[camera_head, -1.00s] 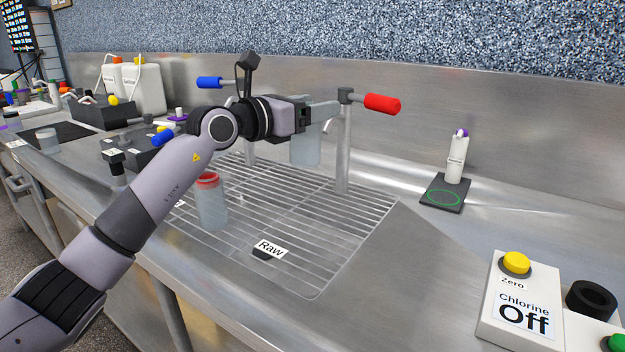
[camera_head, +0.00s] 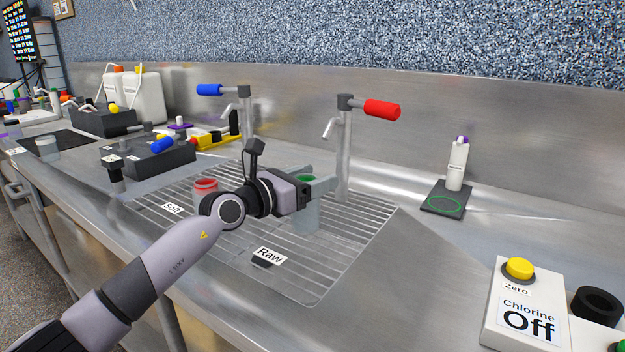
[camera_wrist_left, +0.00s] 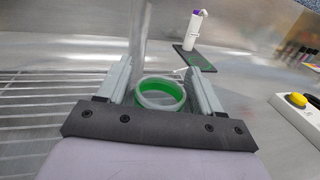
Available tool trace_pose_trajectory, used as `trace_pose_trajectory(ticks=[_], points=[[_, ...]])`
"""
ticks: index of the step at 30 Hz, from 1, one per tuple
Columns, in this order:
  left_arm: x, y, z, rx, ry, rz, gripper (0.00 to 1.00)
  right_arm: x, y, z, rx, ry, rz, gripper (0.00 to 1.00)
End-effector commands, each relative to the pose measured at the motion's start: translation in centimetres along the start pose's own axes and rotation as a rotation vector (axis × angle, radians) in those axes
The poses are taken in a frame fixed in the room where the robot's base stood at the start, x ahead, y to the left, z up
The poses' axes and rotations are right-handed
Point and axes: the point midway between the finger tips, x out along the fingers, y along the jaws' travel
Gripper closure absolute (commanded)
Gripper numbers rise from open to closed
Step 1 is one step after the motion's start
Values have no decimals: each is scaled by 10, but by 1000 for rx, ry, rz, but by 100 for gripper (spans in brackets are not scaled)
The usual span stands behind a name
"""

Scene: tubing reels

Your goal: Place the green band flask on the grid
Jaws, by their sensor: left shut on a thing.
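The green band flask (camera_head: 305,215) is a clear container with a green ring at its rim. It stands upright over the grid (camera_head: 345,235), in front of the red-handled tap. My left gripper (camera_head: 322,188) is shut on it. In the left wrist view the flask's green rim (camera_wrist_left: 160,95) sits between the two fingers. Whether its base touches the grid bars is hard to tell. The grid is a metal rack set in the counter, with a "Raw" label (camera_head: 270,256) in front and a "Soft" label at the left. My right gripper is not in view.
A red band flask (camera_head: 205,188) stands on the grid left of my wrist. The red-handled tap (camera_head: 345,150) and the blue-handled tap (camera_head: 245,115) rise behind the grid. A white bottle (camera_head: 457,165) stands on a dark pad at the right. A chlorine box (camera_head: 525,310) is front right.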

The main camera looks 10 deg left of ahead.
Motion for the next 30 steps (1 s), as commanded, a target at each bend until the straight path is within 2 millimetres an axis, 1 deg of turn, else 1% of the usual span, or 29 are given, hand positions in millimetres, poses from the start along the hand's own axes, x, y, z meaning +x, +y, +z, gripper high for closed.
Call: trace_pose_trajectory(ticks=[5, 6, 8, 15, 19, 20, 23, 26, 30], points=[[0, 0, -3, 0, -1, 0, 68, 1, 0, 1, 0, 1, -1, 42], [0, 0, -3, -1, 0, 0, 28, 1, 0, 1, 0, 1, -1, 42], [0, 0, -2, -1, 0, 0, 9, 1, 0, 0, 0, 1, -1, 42], [0, 0, -2, 0, 0, -1, 9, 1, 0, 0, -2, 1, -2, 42], [0, 0, 3, 1, 0, -1, 9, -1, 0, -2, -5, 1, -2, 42], [-2, 0, 1, 0, 1, 0, 9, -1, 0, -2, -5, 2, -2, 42], [-10, 1, 1, -1, 1, 0, 9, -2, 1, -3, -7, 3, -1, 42], [-23, 1, 1, 0, 2, 0, 9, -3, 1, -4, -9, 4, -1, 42], [-45, 0, 0, 0, 2, 0, 9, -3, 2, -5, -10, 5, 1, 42]])
